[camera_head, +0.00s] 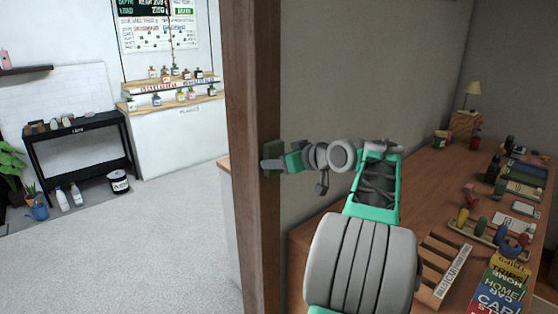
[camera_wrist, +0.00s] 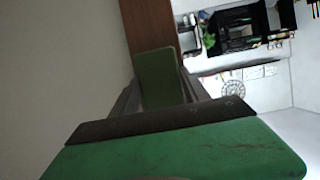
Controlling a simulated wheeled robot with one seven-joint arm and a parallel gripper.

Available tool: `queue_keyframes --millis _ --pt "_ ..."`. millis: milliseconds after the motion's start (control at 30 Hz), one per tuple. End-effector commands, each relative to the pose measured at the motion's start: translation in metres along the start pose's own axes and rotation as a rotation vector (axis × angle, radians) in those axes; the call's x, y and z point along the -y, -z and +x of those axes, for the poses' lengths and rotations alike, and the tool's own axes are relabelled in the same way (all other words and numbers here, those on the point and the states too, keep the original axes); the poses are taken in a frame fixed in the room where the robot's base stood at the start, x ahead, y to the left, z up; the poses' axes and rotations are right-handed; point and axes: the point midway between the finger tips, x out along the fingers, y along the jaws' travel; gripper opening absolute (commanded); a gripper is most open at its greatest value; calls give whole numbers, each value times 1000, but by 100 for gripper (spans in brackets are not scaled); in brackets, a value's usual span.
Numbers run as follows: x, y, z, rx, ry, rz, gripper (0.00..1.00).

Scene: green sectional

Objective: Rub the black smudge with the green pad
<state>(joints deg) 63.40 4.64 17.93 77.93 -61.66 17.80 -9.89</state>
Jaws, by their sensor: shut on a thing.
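My gripper (camera_head: 274,164) is shut on the green pad (camera_head: 273,150) and holds it at the brown wooden post (camera_head: 253,80). In the wrist view the green pad (camera_wrist: 157,78) sits between the two grey fingers of my gripper (camera_wrist: 158,95), with the wooden post (camera_wrist: 150,25) behind its far end. The pad looks against or very close to the post; I cannot tell whether they touch. I cannot see the black smudge in either view; the pad or gripper may hide it.
A grey wall (camera_head: 340,80) is behind the arm. Left of the post are open floor (camera_head: 170,230), a black shelf (camera_head: 80,140) and a white counter (camera_head: 180,132).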

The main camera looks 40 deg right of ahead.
Motion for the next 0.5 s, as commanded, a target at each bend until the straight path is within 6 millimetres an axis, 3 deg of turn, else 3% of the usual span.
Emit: queue_keyframes --millis 167,500 --pt "0 -2 -5 0 -2 0 21" --pt "-1 -17 -42 0 -3 1 21"
